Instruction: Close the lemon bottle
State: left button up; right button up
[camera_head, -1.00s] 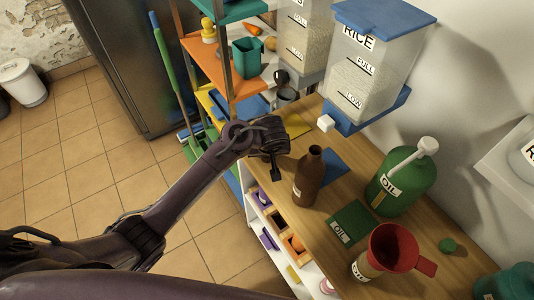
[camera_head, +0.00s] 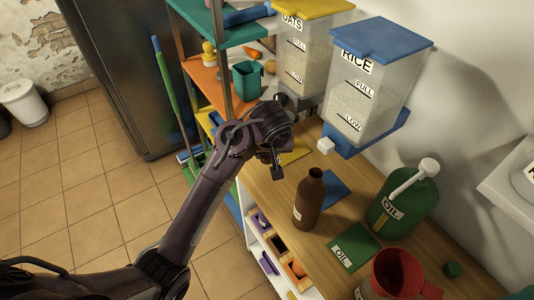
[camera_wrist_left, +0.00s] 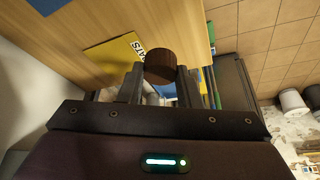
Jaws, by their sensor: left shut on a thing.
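A brown bottle (camera_head: 309,202) stands upright on the wooden counter, its narrow neck at the top and no cap seen on it. No lemon label is readable on it. My left gripper (camera_head: 277,168) is above the counter, to the left of and beyond the bottle, apart from it. In the left wrist view my left gripper (camera_wrist_left: 158,85) is shut on a round dark brown cap (camera_wrist_left: 160,66). The cap cannot be made out in the head view. My right gripper is not in view.
A green oil bottle (camera_head: 408,205) and a red funnel (camera_head: 398,272) stand to the right and front. A rice dispenser (camera_head: 362,95) and an oats dispenser (camera_head: 303,55) stand behind. A green mat (camera_head: 355,247) and a blue mat (camera_head: 338,187) lie near the bottle. Shelves rise at the left.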

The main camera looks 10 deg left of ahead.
aim_at(312, 194)
jog(key=k, duration=0.5)
jog(key=j+z, duration=0.3)
jog(key=k+j+z, duration=0.15)
jog(key=j+z, duration=0.15)
jog(key=k+j+z, duration=0.15)
jog(key=j+z, duration=0.15)
jog(key=j, duration=0.1)
